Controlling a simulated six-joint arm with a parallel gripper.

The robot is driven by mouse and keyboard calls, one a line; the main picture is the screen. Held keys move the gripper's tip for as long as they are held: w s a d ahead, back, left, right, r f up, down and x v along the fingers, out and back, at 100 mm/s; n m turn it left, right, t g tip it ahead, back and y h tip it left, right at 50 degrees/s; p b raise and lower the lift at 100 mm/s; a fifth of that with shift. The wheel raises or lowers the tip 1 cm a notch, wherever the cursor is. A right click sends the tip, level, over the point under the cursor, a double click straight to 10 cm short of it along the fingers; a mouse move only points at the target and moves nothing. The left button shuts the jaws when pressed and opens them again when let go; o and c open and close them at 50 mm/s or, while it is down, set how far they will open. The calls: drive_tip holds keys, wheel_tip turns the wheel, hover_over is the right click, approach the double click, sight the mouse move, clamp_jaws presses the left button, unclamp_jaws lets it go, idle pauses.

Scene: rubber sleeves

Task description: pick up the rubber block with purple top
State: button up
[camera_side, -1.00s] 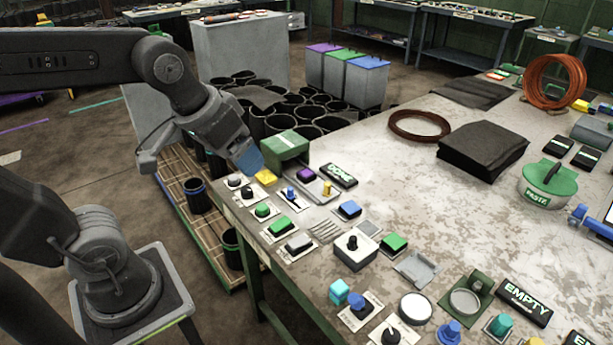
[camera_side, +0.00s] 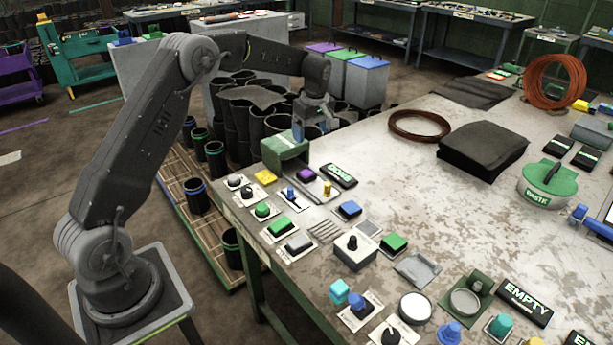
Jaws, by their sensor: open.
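A small black block with a purple top (camera_side: 306,175) sits on the near left part of the worktable, at the back end of a pale plate. My gripper (camera_side: 311,127) is beyond and above it in the picture, pointing down, with its blue-grey fingertips apart. It appears behind the green block-like housing (camera_side: 285,147), near the table's back left corner. It is apart from the purple-topped block, and nothing shows between its fingers.
A black DONE sign (camera_side: 339,175) and a yellow peg (camera_side: 327,188) stand close to the purple-topped block. Several buttons and switches crowd the table's near edge. Dark rubber sleeves (camera_side: 240,125) stand off the table's left side.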

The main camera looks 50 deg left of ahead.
hover_over(306, 173)
drive_tip(key=d, duration=0.1)
drive_tip(key=shift+n, duration=0.3)
drive_tip(key=f, duration=0.9)
drive_tip(key=shift+w+f, duration=0.1)
drive_tip(key=shift+w, duration=0.1)
drive_tip(key=shift+s+a+f, duration=0.1)
drive_tip(key=shift+a+f, duration=0.15)
drive_tip(key=shift+f, duration=1.35)
drive_tip(key=shift+a+f, duration=0.2)
drive_tip(key=shift+f, duration=1.35)
drive_tip(key=c, duration=1.1)
drive_tip(key=shift+r, duration=0.15)
